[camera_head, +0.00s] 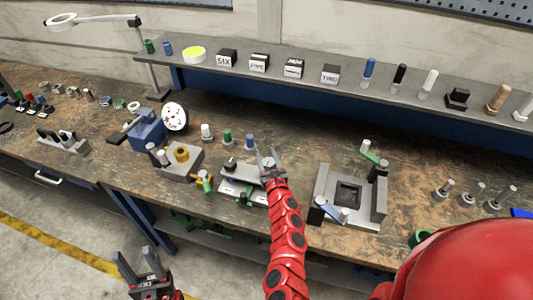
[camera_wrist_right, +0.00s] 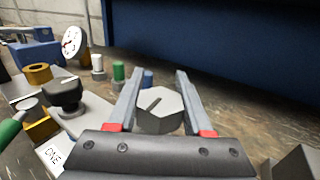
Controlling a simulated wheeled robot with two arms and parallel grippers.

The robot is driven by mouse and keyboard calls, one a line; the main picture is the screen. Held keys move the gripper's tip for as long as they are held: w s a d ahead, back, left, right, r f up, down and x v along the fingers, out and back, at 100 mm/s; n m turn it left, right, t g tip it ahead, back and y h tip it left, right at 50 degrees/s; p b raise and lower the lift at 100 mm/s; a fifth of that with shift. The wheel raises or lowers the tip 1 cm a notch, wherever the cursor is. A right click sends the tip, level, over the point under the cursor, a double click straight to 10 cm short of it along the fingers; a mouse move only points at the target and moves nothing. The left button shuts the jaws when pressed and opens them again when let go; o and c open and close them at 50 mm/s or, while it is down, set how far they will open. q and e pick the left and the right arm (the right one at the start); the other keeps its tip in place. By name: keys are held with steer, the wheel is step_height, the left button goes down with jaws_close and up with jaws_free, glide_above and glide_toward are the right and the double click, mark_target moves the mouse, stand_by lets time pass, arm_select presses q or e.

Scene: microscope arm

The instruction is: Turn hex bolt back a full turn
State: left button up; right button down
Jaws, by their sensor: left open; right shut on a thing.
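The hex bolt (camera_wrist_right: 160,111) has a grey six-sided head with a dark slot line on top. In the right wrist view it sits between the two fingers of my right gripper (camera_wrist_right: 158,92), which is shut on it. In the head view my right gripper (camera_head: 267,159) is over the right end of a grey fixture plate (camera_head: 233,183), and its fingers hide most of the bolt. The bolt's shank is hidden. My left gripper (camera_head: 134,262) is open and empty, low over the floor in front of the bench.
A black knob (camera_wrist_right: 66,95) stands on the plate left of the bolt. Several coloured pegs (camera_head: 227,138) stand behind. A grey square fixture (camera_head: 373,208) is to the right. A blue vise (camera_head: 148,133) and dial (camera_head: 174,117) are to the left. A shelf (camera_head: 300,84) runs behind.

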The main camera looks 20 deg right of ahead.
steer(key=shift+f, duration=0.1)
steer(key=shift+c, duration=1.6)
jaws_free()
steer(key=shift+s, duration=0.55)
steer(key=s, duration=0.4)
steer(key=shift+s+a+p, duration=0.15)
steer(key=shift+s+p, duration=0.2)
steer(key=shift+s, duration=0.05)
steer(key=s+b, duration=0.2)
steer(key=s, duration=0.9)
steer(key=shift+s+a+b, duration=0.25)
steer(key=shift+a+b, duration=0.05)
steer(key=shift+a, duration=0.05)
